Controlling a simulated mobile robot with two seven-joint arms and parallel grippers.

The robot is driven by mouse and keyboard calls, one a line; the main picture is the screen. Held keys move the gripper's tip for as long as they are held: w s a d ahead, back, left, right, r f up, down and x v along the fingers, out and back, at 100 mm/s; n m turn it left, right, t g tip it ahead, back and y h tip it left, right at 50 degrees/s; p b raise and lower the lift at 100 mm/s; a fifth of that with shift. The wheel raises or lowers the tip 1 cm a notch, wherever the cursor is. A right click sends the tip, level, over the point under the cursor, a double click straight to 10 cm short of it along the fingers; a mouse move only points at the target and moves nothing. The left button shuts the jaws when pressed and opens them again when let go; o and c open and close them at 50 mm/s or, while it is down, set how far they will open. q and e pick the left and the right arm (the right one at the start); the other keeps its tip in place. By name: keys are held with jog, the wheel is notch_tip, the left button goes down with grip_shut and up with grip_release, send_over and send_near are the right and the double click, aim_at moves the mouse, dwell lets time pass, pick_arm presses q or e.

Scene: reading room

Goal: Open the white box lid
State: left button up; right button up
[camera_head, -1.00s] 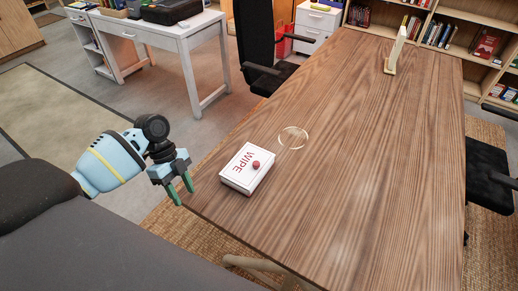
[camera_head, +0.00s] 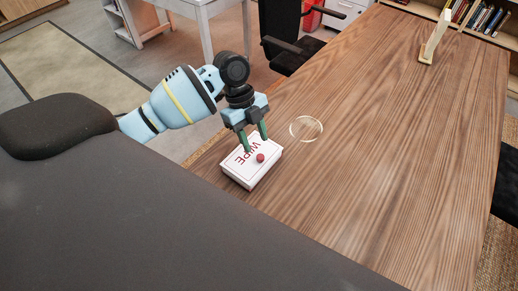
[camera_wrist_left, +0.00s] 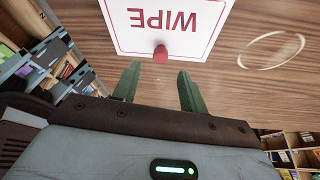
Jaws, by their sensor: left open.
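The white box (camera_head: 243,177) lies on the wooden table near its left front edge. Its lid bears red "WIPE" lettering and a round red knob (camera_head: 260,158). The box also shows in the left wrist view (camera_wrist_left: 132,38), with the knob (camera_wrist_left: 160,54) just beyond the fingertips. The lid looks closed. My left gripper (camera_head: 256,145) is open, its green fingers pointing down over the lid beside the knob; in the wrist view the fingers (camera_wrist_left: 156,72) stand apart with nothing between them. Whether the fingertips touch the lid I cannot tell. My right gripper is not in view.
A pale upright stand (camera_head: 436,38) is at the far end. Black chairs stand at both table sides. Most of the tabletop is clear.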

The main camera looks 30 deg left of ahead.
aim_at(261, 157)
pick_arm(q)
jog(key=shift+x, duration=2.4)
grip_shut()
jog(key=shift+d, duration=0.1)
